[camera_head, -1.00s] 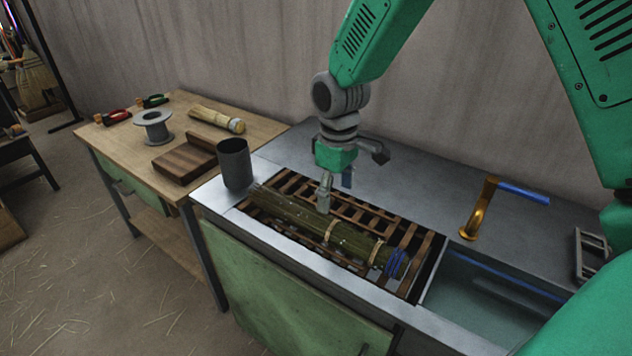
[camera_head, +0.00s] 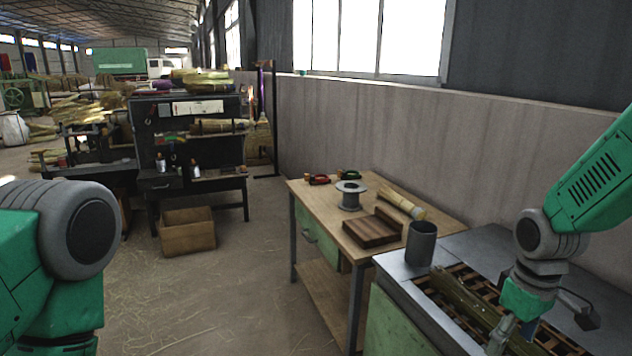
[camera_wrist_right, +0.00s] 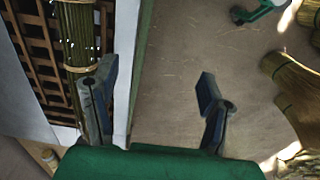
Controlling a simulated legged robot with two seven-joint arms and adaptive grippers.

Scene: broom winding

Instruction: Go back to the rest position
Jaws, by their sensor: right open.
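My right gripper (camera_head: 500,338) hangs at the front edge of the metal sink counter (camera_head: 447,241). In the wrist view the right gripper (camera_wrist_right: 155,98) is open, with nothing between its fingers. The tied straw bundle (camera_head: 460,302) lies on the wooden slatted rack, partly hidden by my right arm. The bundle (camera_wrist_right: 78,28) also shows in the wrist view, to the left of the left finger. Part of my left arm shows at the left of the head view, but its gripper is out of frame.
A wooden table (camera_head: 330,215) beside the counter holds a grey spool (camera_head: 350,196), a dark wooden block (camera_head: 372,230) and a small brush (camera_head: 402,203). A grey cup (camera_head: 420,243) stands on the counter corner.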

